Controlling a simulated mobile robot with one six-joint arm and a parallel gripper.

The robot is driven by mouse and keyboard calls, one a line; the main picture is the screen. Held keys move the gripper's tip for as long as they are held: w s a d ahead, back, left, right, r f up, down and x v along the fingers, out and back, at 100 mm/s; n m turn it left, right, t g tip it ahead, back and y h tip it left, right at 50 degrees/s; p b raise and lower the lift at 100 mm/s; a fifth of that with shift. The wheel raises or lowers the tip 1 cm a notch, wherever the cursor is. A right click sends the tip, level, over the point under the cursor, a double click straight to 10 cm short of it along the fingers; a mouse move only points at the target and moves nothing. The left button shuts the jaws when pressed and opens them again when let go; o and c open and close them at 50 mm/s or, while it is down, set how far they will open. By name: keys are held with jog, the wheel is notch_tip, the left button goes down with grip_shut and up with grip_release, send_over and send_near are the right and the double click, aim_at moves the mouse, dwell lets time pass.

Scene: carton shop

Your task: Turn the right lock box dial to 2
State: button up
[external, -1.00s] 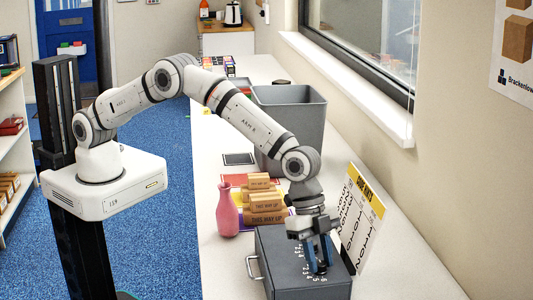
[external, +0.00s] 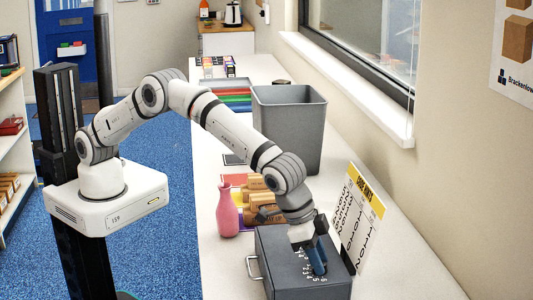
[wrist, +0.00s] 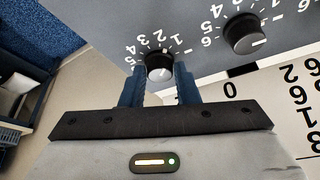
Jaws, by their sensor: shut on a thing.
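The grey lock box (external: 282,275) stands on the counter in the external view, with white numerals on its top. My gripper (external: 319,264) is on the box's top, its blue fingers shut on a dial. In the wrist view my gripper (wrist: 159,82) has one finger on each side of this dark dial (wrist: 159,66), which has a silvery face. Numbers 1 to 5 show around it; its white mark points up, near 1 and 2, exact number unclear. A second dark dial (wrist: 245,35) is to the right, untouched, its mark pointing right.
A sign board (external: 360,215) stands close beside the box on the right. A metal handle (external: 253,267) sticks out at the box's left.

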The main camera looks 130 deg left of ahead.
aim_at(304, 272)
jog(key=shift+d+n+y+b, duration=0.1)
jog(key=shift+n+y+b, duration=0.5)
jog(key=shift+n, duration=0.9)
jog(key=shift+g, duration=0.4)
jog(key=o, duration=1)
jog(key=b+v, duration=0.1)
jog(key=v, duration=0.6)
jog(key=shift+s+r, duration=0.15)
jog(key=shift+r, duration=0.2)
